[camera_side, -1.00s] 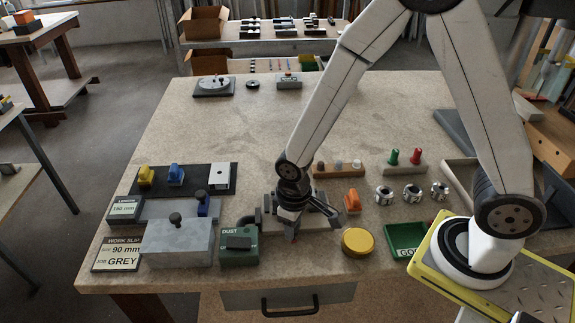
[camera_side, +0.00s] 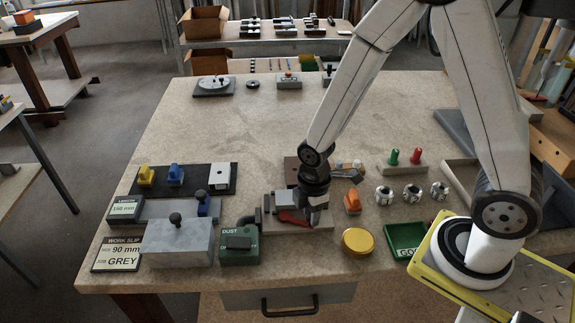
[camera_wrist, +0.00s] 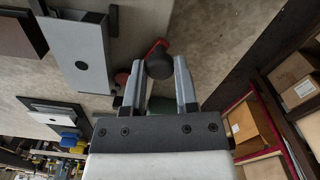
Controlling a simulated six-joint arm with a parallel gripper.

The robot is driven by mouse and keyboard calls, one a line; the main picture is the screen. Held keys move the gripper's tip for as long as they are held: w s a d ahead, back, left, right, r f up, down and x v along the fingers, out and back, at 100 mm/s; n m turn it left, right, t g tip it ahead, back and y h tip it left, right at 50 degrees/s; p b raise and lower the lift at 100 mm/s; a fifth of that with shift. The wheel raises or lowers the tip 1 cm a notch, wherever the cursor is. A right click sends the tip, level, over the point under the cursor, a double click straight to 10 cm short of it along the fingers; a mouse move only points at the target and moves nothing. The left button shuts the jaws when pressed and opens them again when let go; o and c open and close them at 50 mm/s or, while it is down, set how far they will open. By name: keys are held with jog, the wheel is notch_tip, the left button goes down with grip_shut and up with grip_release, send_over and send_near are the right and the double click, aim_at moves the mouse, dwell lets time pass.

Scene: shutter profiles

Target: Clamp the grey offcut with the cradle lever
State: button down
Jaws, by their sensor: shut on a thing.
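My gripper (camera_side: 317,212) is low over the cradle (camera_side: 312,228) near the front of the bench. In the wrist view its two fingers (camera_wrist: 160,62) stand on either side of a dark round knob (camera_wrist: 158,67), and it is shut on this knob. A red arm (camera_wrist: 153,47) shows beside the knob; it looks like the cradle lever. In the side view the red lever (camera_side: 292,218) lies low across the cradle, just left of my fingers. A grey piece (camera_side: 282,199) shows on the cradle; I cannot tell whether it is the offcut or whether the lever presses on it.
Left of the cradle stand the green dust box (camera_side: 240,257) and a grey box (camera_side: 177,243) with a knob.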

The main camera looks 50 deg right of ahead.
jog(key=shift+w+d+n, duration=0.2)
jog(key=shift+d+n, duration=0.25)
jog(key=shift+n, duration=0.4)
jog(key=shift+w+d+n, duration=0.15)
jog(key=shift+d+n, duration=0.25)
jog(key=shift+n, duration=0.45)
jog(key=shift+c, duration=1.9)
grip_release()
jog(key=shift+w+r, duration=0.1)
jog(key=shift+r, duration=0.05)
notch_tip(320, 180, up, 8)
jog(key=shift+f, duration=0.25)
jog(key=s+m+t, duration=0.1)
jog(key=m, duration=0.4)
jog(key=s+d+r+m, duration=0.1)
jog(key=m, duration=0.4)
jog(key=s+d+m+t, duration=0.1)
jog(key=m, duration=0.5)
jog(key=shift+s+r+t, duration=0.3)
